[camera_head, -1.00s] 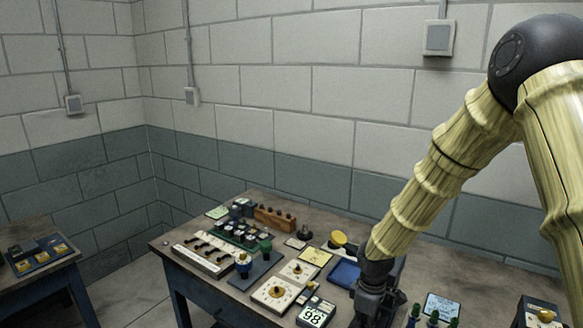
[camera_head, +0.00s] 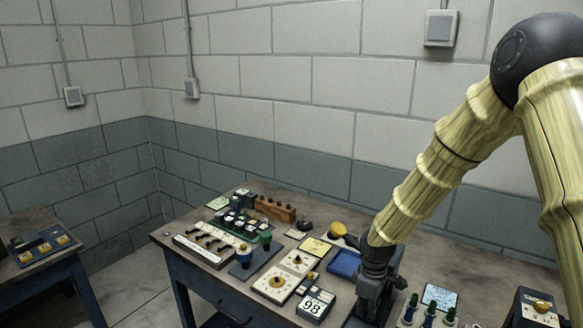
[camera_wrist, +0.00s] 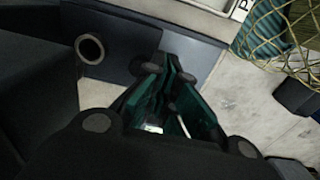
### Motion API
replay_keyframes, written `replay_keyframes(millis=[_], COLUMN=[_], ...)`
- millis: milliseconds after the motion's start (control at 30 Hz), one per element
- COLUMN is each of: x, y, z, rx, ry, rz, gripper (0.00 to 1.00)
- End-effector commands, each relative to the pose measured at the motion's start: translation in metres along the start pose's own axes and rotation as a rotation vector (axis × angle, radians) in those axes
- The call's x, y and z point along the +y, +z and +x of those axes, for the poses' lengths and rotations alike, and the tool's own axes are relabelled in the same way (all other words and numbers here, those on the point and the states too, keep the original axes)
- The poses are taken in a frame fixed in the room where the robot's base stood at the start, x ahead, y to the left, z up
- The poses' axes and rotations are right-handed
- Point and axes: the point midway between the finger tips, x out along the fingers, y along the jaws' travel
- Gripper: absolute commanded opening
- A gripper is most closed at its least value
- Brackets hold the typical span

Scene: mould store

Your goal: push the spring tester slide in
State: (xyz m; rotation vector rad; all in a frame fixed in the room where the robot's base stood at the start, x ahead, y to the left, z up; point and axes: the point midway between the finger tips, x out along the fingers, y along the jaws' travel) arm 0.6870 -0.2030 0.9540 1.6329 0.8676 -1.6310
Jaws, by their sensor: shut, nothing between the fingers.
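My gripper (camera_head: 368,308) points down at the front of the workbench in the head view. In the wrist view its dark green-lined fingers (camera_wrist: 172,78) are together with nothing between them. A dark grey upright device (camera_head: 394,290), perhaps the spring tester, stands close by it and is partly hidden by my arm. In the wrist view a dark body with a round, hollow grey end (camera_wrist: 90,48) lies left of the fingertips. A flat blue-grey plate (camera_wrist: 190,52) lies beyond them. I cannot tell which part is the slide, or whether the fingers touch it.
Left of my gripper on the workbench (camera_head: 440,262) are a blue tray (camera_head: 344,263), a box marked 98 (camera_head: 314,306) and cream dial boxes (camera_head: 275,284).

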Motion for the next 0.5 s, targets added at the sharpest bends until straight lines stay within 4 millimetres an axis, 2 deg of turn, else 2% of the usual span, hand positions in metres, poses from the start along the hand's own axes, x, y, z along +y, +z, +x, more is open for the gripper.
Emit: replay_keyframes(millis=[500], x=[-0.017], y=[0.000], z=[-0.015], rx=[0.000], ry=[0.000], rz=[0.000], gripper=[0.00])
